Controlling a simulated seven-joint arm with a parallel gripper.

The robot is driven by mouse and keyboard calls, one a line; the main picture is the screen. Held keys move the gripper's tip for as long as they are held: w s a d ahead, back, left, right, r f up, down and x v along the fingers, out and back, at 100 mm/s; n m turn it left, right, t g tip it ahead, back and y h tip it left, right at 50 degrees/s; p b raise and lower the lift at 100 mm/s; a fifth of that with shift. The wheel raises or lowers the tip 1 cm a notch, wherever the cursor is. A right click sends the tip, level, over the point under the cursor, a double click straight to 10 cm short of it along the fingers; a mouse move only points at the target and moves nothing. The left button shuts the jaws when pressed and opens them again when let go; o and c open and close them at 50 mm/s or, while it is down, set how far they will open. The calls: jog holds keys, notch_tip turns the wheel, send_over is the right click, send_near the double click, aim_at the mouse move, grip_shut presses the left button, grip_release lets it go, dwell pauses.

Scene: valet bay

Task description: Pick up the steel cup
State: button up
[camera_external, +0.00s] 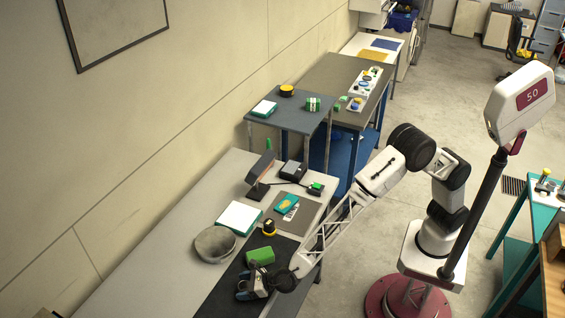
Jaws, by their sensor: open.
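I cannot clearly make out a steel cup in the external view; it may be hidden by my gripper or too small to tell. My gripper (246,288) is low over the dark mat (228,300) at the front of the long grey table (150,262). Its jaws are open, and whether anything sits between them is too small to see. A green block (260,257) lies just behind my gripper. A round grey object (214,244) sits on the table farther back and to the left.
A yellow-and-black object (268,227) stands behind the green block. A white-topped green box (239,217), a teal item (287,202) on a grey board and a dark upright device (261,173) stand farther back. The table's left front is clear.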

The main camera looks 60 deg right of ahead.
aim_at(243, 285)
jog(key=c, duration=1)
jog(key=shift+r, duration=0.2)
jog(key=shift+r, duration=1.55)
jog(key=s+d, duration=0.3)
jog(key=d, duration=0.1)
jog(key=s+d+r, duration=0.1)
jog(key=s+d, duration=0.6)
jog(key=shift+s+d+r, duration=0.3)
jog(key=shift+s+d, duration=0.1)
